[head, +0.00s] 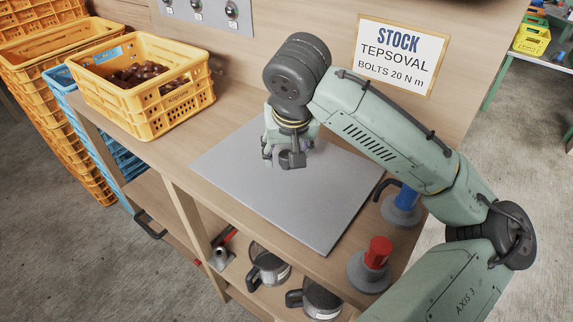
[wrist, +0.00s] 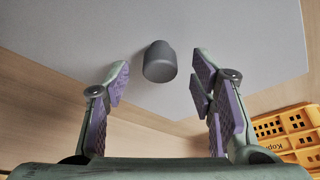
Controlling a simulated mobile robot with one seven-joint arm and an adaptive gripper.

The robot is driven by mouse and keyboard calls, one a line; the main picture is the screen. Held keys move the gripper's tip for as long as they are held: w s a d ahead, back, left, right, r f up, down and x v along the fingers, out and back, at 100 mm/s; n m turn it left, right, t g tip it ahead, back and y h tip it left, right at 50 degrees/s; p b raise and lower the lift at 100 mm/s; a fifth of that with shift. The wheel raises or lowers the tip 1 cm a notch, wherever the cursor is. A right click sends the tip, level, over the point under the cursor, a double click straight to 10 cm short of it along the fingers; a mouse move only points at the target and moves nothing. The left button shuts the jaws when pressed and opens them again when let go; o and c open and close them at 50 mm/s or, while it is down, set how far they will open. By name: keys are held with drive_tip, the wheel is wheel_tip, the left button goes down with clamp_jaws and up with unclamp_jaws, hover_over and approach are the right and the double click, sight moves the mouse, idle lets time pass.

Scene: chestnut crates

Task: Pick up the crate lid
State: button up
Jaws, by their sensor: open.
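The crate lid (head: 250,180) appears to be the flat grey panel lying on the wooden bench. In the wrist view, a dark grey knob (wrist: 160,62) stands on this grey panel (wrist: 255,50). My gripper (head: 287,157) is over the panel, pointing down. In the wrist view, my gripper (wrist: 158,82) has its purple-padded fingers spread wide, and the knob shows between and just beyond the fingertips, with no visible contact. In the head view the fingers partly hide the knob. The yellow crate (head: 150,120) stands open at the bench's left, holding brown chestnuts (head: 136,76).
A red-topped post (head: 376,253) and a blue-topped post (head: 405,200) stand on the bench right of the lid. Mugs (head: 268,268) sit on the shelf below. A sign (head: 402,55) hangs on the back panel. Stacked crates (head: 65,130) stand left of the bench.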

drive_tip(key=shift+x, duration=1.05)
clamp_jaws()
